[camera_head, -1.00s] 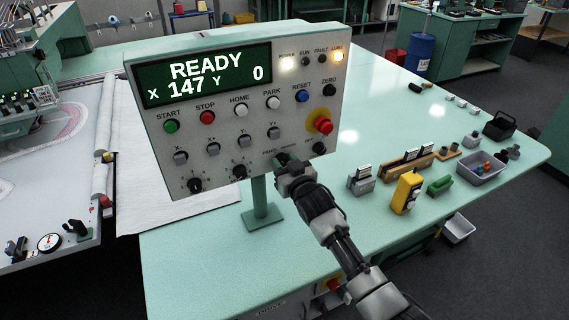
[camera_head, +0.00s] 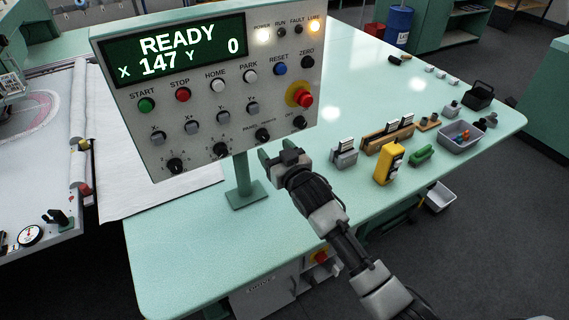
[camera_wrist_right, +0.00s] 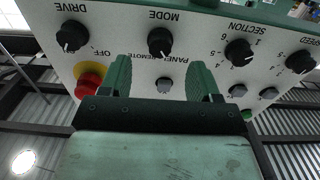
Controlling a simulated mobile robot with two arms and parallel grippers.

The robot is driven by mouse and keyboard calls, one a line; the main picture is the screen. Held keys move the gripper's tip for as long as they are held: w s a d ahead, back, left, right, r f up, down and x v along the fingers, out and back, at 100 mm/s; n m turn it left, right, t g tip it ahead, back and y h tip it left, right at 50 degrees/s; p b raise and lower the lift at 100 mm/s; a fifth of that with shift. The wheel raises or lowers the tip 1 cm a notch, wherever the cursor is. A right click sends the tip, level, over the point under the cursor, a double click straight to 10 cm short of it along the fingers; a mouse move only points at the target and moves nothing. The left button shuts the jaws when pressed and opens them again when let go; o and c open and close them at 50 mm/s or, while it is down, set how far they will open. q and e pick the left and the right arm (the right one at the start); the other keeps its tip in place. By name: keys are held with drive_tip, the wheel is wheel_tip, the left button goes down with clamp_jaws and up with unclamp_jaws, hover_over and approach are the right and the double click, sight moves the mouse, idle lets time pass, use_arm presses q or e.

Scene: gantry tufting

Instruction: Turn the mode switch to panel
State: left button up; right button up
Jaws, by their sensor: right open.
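The mode switch (camera_head: 263,135) is a black round knob low on the control panel (camera_head: 160,125), under a small "PANEL-REMOTE" label. It also shows in the right wrist view (camera_wrist_right: 160,42), upside down, with the word MODE beside it. A light mark shows near its label side, but I cannot tell for sure which word it points to. My right gripper (camera_head: 276,153) is just below and in front of the knob, apart from it. In the wrist view its two green fingers (camera_wrist_right: 160,82) are open, one to each side of the knob's line, with nothing between them. My left gripper is out of view.
The drive knob (camera_head: 299,122) and red emergency button (camera_head: 305,99) are close right of the switch; the section knob (camera_head: 220,150) is to its left. A yellow pendant (camera_head: 388,164) and grey bin (camera_head: 461,136) stand on the green table at right.

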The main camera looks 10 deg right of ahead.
drive_tip(key=v, duration=0.5)
drive_tip(key=shift+s+b, duration=0.15)
drive_tip(key=shift+b, duration=0.2)
